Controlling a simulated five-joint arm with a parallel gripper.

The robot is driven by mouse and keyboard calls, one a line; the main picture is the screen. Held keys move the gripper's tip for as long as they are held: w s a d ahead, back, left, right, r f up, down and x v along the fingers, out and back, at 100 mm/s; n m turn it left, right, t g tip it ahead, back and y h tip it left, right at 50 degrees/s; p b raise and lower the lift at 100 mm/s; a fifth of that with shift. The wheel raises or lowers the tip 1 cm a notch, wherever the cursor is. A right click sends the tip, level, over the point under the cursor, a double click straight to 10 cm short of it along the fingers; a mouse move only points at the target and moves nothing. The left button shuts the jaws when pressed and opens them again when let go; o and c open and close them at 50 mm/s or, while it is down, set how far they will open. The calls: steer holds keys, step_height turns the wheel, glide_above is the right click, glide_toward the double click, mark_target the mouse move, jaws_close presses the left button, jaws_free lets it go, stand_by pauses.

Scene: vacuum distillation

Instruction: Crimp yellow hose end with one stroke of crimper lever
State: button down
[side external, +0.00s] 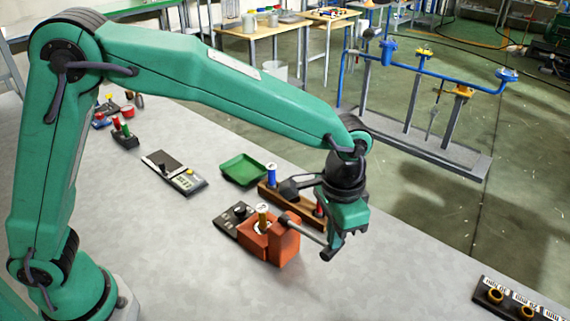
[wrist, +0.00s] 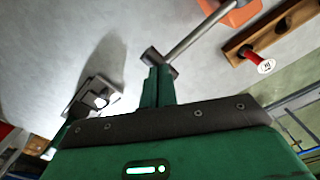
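The orange-red crimper block (side external: 270,243) stands on the grey bench in the side external view. The yellow hose end (side external: 263,213) with a pale top stands upright in it. The crimper's grey lever (side external: 306,229) reaches out to the right and slopes down to a dark crosswise handle; the lever also shows in the wrist view (wrist: 198,31). My gripper (side external: 331,247) is at the handle. In the wrist view its green fingers (wrist: 158,70) are together, with their tips against or just over the handle (wrist: 151,55). Whether they touch it is unclear.
A wooden rack (side external: 290,207) behind the crimper holds a blue hose end (side external: 271,174) and a red one (side external: 319,210). A green tray (side external: 243,169) and a dark device (side external: 175,172) lie left of it. The bench in front of the crimper is clear.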

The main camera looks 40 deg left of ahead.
mark_target(334, 254)
steer(key=shift+d+f, duration=0.15)
steer(key=shift+f, duration=0.75)
steer(key=shift+d+f, duration=0.15)
steer(key=shift+f, duration=0.7)
stand_by(0.4)
steer(key=shift+f, duration=1.05)
stand_by(0.5)
